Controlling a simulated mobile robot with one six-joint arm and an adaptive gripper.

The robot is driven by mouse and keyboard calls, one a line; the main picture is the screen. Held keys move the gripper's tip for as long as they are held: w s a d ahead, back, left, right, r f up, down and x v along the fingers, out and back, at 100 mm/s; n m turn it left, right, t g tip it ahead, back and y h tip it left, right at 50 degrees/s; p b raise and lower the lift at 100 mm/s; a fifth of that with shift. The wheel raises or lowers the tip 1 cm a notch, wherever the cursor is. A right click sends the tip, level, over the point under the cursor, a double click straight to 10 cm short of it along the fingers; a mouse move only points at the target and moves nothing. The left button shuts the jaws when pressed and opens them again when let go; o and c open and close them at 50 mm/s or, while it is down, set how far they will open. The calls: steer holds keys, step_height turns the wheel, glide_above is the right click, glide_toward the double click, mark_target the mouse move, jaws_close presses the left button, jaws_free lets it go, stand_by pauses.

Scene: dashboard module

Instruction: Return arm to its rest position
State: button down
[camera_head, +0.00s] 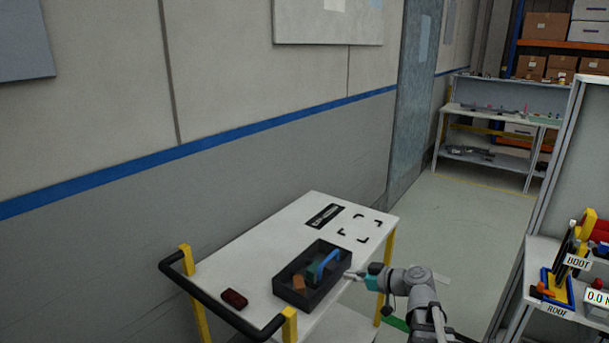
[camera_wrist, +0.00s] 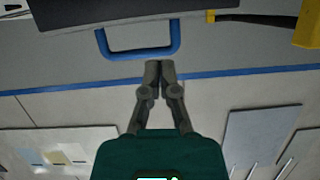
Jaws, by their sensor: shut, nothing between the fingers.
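My gripper (camera_head: 352,275) is at the right side of the dark tray on the white cart, with my arm reaching in from the lower right. In the wrist view my gripper (camera_wrist: 159,66) has its two dark fingertips together, with nothing between them. A blue handle (camera_head: 327,262) stands at the tray, just left of my fingertips. The blue handle also shows in the wrist view (camera_wrist: 140,53), just beyond the fingertips. I cannot tell from these views whether the fingers touch it.
The dark tray (camera_head: 313,296) holds an orange-brown block (camera_head: 299,284) and a green piece. A dark red object (camera_head: 234,298) lies on the cart (camera_head: 268,244). A shelf with labelled bins (camera_head: 560,296) stands at right. Open floor (camera_head: 465,225) lies between.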

steer(key=s+d+f+m+g+h+p, duration=0.1)
steer(key=s+f+m+g+h+p, duration=0.1)
steer(key=s+m+g+h+p, duration=0.1)
steer(key=s+d+f+m+g+h+p, duration=0.1)
steer(key=s+f+m+g+h+p, duration=0.2)
steer(key=s+m+g+h, duration=0.2)
steer(key=shift+s+f+m+g+h+p, duration=0.35)
steer(key=shift+s+m+h, duration=0.65)
steer(key=shift+s+h, duration=1.1)
steer(key=shift+s+y, duration=0.3)
step_height(320, 180, up, 17)
steer(key=p, duration=1.7)
